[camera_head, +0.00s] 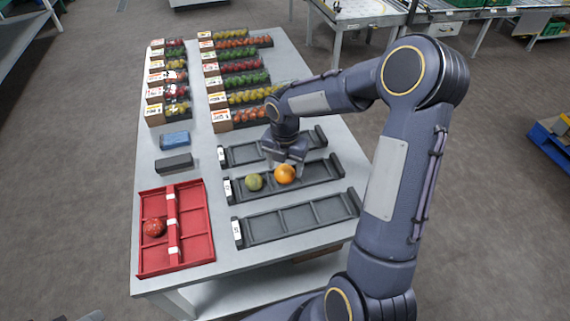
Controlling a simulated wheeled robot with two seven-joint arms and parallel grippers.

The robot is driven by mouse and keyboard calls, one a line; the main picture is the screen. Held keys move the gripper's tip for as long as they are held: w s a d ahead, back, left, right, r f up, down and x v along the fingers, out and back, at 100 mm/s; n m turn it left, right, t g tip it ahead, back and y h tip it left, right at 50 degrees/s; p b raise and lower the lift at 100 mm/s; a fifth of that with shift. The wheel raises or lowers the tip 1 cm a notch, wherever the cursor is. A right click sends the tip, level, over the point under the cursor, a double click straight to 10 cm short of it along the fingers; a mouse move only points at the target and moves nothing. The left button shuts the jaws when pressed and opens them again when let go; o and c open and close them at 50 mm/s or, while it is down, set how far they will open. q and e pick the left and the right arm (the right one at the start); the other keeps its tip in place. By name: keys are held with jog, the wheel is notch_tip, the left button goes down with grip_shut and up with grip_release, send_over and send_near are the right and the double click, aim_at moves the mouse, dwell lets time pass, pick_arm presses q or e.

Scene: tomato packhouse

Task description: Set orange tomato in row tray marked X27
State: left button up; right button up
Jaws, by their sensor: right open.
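The orange tomato (285,174) sits in the middle compartment of the middle dark row tray (321,178), beside a green tomato (254,182) in the left compartment. My right gripper (289,158) is open, just behind and above the orange tomato. Whether it touches the tomato I cannot tell. A near row tray (297,220) is empty. A far row tray (241,154) is partly hidden by my right arm. Each tray has a small white label at its left end, too small to read. My left gripper is not in view.
A red divided crate (194,248) with a red tomato (154,228) stands at the front left. Behind it lie a dark grey block (174,163) and a blue one (175,140). Several labelled packs of tomatoes (240,68) fill the table's far end.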

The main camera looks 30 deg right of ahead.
jog(key=shift+r+p, duration=1.3)
jog(key=shift+r, duration=0.25)
jog(key=shift+o, duration=0.2)
jog(key=o, duration=0.5)
jog(key=c, duration=0.3)
notch_tip(320, 180, up, 5)
jog(key=p, duration=0.4)
